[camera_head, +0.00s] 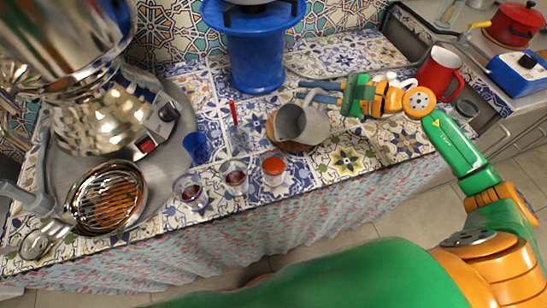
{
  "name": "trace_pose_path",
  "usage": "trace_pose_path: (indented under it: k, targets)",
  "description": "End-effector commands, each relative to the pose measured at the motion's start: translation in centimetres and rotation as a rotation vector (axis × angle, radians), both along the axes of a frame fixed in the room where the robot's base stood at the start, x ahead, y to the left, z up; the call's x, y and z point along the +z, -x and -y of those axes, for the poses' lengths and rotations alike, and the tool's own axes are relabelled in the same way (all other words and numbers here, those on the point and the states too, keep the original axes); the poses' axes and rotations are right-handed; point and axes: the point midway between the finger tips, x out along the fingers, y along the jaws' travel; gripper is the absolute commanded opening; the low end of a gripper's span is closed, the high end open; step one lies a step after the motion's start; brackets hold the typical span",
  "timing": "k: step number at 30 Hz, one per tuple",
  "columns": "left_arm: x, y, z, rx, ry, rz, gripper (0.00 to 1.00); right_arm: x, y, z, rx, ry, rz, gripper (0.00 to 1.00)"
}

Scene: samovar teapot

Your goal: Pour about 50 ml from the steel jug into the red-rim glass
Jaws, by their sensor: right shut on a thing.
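The steel jug (317,124) is at the middle of the counter, over a round brown mat (271,127). Its open mouth faces up and toward the left; whether it touches the mat I cannot tell. My right gripper (312,93) reaches in from the right and is shut on the jug near its upper edge. The glass with a red-orange top (274,169), which looks like the red-rim glass, stands in front of the jug, apart from it and slightly left. My left gripper is not in view.
Two glasses with dark red contents (235,178) (190,191) stand left of the red-rim glass. A blue cup (196,148) and a clear glass with a red stick (236,135) are behind. A shiny samovar (95,115) fills the left. A red mug (440,73) stands at right.

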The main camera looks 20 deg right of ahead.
Motion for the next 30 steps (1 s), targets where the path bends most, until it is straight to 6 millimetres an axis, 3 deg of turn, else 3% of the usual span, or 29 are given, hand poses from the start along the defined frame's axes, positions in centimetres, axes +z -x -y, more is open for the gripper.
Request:
trace_pose_path:
  k: [20, 26, 30]
  targets:
    - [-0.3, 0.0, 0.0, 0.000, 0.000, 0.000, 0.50, -0.1, -0.1, 0.0, -0.003, -0.007, 0.000, 0.00]
    - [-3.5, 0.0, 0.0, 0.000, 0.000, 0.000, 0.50, -1.1, -0.7, 0.9, -0.031, -0.121, -0.040, 0.00]
    - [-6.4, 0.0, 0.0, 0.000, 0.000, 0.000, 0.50, -1.0, -1.9, 2.6, -0.066, -0.282, -0.100, 0.00]
